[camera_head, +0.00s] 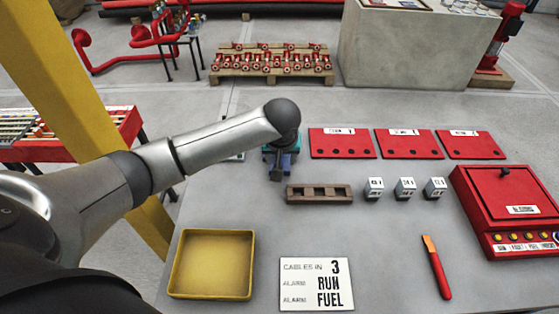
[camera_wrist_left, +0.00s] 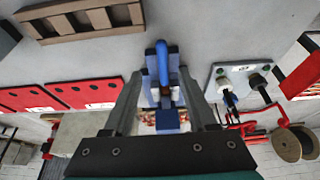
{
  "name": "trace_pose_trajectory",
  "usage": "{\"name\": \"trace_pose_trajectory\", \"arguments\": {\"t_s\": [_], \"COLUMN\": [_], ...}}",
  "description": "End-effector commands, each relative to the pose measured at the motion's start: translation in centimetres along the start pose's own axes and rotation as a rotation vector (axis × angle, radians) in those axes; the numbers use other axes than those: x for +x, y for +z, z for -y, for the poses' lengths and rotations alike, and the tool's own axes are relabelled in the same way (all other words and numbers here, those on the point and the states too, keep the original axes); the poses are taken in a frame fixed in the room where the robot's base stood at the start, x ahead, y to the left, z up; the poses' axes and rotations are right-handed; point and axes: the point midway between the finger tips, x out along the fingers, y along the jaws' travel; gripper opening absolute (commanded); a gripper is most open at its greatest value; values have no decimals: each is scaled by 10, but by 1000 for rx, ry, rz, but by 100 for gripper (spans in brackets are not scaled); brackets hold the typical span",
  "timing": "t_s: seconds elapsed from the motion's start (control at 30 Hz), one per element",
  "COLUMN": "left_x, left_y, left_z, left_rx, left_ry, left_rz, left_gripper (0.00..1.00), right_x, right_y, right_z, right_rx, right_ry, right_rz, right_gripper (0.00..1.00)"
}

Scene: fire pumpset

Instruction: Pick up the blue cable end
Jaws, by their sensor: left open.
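The blue cable end (camera_wrist_left: 163,62) shows in the left wrist view, just ahead of and between the two fingers of my left gripper (camera_wrist_left: 163,95). The fingers are apart, with visible gaps on both sides of the blue part. I cannot tell how deep it sits between them or what supports it. In the head view my left gripper (camera_head: 279,170) points down at the table's far left part, behind the wooden block; my wrist hides the cable end there. My right gripper is not in view.
A slotted wooden block (camera_head: 319,194) and three white-labelled cubes (camera_head: 405,188) stand nearby. A yellow tray (camera_head: 212,264), sign (camera_head: 316,284) and red box (camera_head: 508,205) are nearer. Red plates (camera_head: 408,144) lie behind.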

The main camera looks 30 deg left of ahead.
Motion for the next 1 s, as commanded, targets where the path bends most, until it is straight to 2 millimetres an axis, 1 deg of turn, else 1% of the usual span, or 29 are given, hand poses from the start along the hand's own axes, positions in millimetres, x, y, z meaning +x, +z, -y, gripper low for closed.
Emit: {"name": "trace_pose_trajectory", "arguments": {"t_s": [0.03, 0.17, 0.23, 0.4, 0.53, 0.67, 0.87, 1.0], "left_x": [5, 10, 16, 40, 54, 60, 59, 59], "left_y": [0, -1, -2, -6, -6, -6, -6, -6], "left_z": [0, 0, 1, 5, 5, 4, 4, 4], "left_rx": [0, 0, 0, 0, 0, 2, 2, 2], "left_ry": [0, 0, -1, -1, -1, 1, 1, 1], "left_rz": [-1, -1, -1, -1, 0, -1, -1, -1], "left_gripper": [57, 57, 57, 57, 57, 57, 57, 43], "right_x": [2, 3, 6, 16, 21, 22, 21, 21], "right_y": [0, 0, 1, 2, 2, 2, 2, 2], "right_z": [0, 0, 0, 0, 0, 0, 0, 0], "right_rx": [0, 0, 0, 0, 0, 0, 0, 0], "right_ry": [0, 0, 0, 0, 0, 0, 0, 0], "right_rz": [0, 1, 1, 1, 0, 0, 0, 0], "right_gripper": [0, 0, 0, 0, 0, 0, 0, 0]}}
